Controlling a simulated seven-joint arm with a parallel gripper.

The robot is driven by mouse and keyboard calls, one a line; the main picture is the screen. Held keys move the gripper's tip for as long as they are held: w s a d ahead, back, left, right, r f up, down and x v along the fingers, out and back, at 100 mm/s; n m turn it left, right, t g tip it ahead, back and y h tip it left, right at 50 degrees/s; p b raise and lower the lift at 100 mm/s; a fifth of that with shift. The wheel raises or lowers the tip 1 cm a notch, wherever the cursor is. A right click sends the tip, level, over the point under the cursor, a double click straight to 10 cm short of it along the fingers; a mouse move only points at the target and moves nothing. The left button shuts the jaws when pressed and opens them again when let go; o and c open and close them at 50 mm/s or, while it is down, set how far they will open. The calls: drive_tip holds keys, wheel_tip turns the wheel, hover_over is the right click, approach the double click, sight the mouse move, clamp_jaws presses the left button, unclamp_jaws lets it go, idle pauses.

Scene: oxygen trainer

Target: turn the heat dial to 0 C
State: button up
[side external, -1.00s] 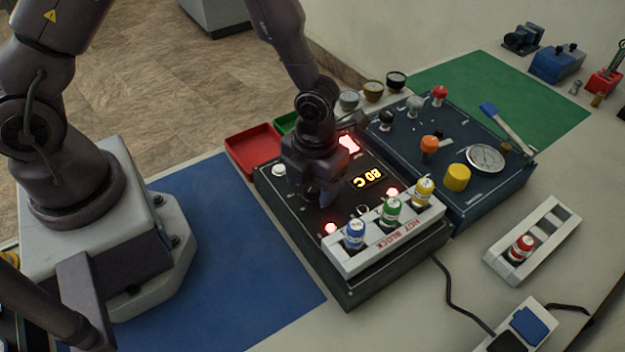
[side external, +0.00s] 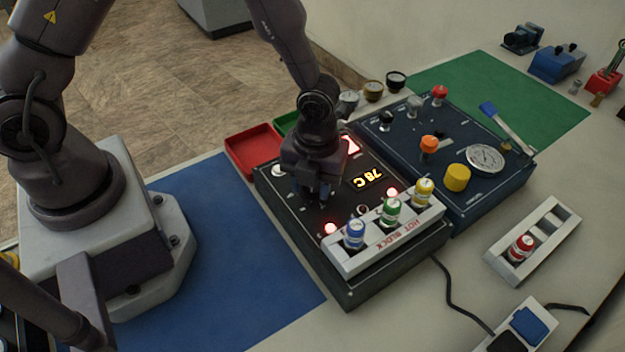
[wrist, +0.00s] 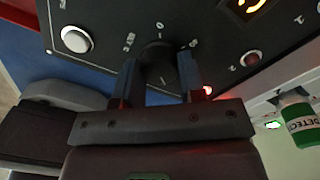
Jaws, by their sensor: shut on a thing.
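The heater box (side external: 290,225) is black with a lit display (side external: 368,179) that reads 78 C, upside down in the side view. The heat dial (wrist: 158,62) is a round black knob in the wrist view, with scale marks on the panel around it. My gripper (wrist: 160,80) is shut on the dial, one finger on each side of it. In the side view my gripper (side external: 312,195) points down over the panel and hides the dial. The dial's pointer setting is too dark to read.
A white rack marked HOT BLOCK (side external: 378,240) holds blue, green and yellow capped vials close to my gripper. A white button (wrist: 76,39) is on the panel. A dark blue box (side external: 500,195) with knobs and a gauge stands beside the heater box.

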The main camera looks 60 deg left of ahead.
drive_tip(key=n, duration=0.4)
drive_tip(key=shift+n, duration=0.3)
drive_tip(key=n, duration=0.3)
drive_tip(key=shift+n, duration=0.4)
drive_tip(key=n, duration=0.4)
drive_tip(key=shift+h, duration=0.3)
drive_tip(key=n, duration=0.8)
drive_tip(key=shift+n, duration=0.3)
drive_tip(key=n, duration=0.3)
drive_tip(key=shift+n, duration=0.3)
drive_tip(key=n, duration=0.3)
drive_tip(key=shift+n, duration=0.3)
drive_tip(key=shift+n+t, duration=0.3)
drive_tip(key=shift+n, duration=1.4)
drive_tip(key=shift+a, duration=0.1)
